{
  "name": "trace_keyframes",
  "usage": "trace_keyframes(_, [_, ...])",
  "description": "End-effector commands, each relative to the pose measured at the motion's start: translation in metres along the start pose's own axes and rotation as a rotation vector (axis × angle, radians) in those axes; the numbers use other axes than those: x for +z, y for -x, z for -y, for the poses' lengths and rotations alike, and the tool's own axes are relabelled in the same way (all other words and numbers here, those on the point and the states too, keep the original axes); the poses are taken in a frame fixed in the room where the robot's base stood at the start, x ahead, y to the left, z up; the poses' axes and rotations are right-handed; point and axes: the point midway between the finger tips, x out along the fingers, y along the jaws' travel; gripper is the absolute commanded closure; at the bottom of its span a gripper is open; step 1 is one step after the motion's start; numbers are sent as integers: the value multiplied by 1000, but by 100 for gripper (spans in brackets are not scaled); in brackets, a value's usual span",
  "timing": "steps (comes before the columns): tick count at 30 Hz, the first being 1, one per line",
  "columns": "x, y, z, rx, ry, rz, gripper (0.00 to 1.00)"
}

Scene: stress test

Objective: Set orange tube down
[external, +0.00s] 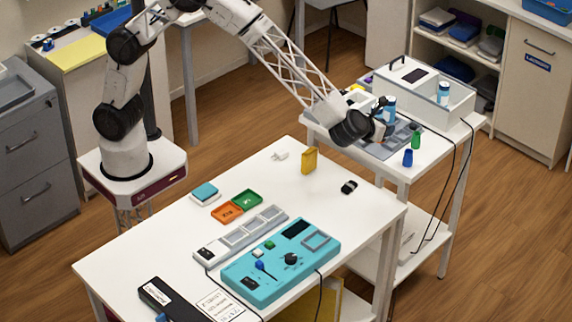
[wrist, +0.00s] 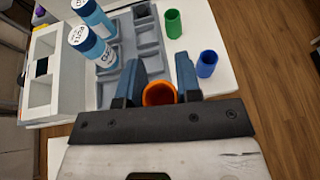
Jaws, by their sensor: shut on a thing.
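My gripper (wrist: 160,88) is shut on the orange tube (wrist: 159,93). In the wrist view the tube's open round end shows between the two dark blue fingers, and the rest of it is hidden. In the external view my gripper (external: 378,128) is at the side table, over the front of the grey tray (external: 377,150), and the tube cannot be made out there. I cannot tell whether the tube touches the surface below.
A green tube (wrist: 173,23) and a blue tube (wrist: 207,63) stand to the right of the grey tray. Blue-and-white bottles (wrist: 88,42) stand to the left, near a white box (wrist: 42,77). The side table's right edge is close to the blue tube.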

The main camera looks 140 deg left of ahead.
Motion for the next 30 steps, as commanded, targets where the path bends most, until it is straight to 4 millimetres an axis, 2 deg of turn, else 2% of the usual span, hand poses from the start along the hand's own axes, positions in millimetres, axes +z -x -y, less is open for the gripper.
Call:
trace_keyframes(1, [-9,16,6,-17,-8,0,90])
trace_keyframes(15, [-82,139,33,-144,-65,-2,90])
trace_keyframes(30, [-156,266,32,-281,-123,-2,90])
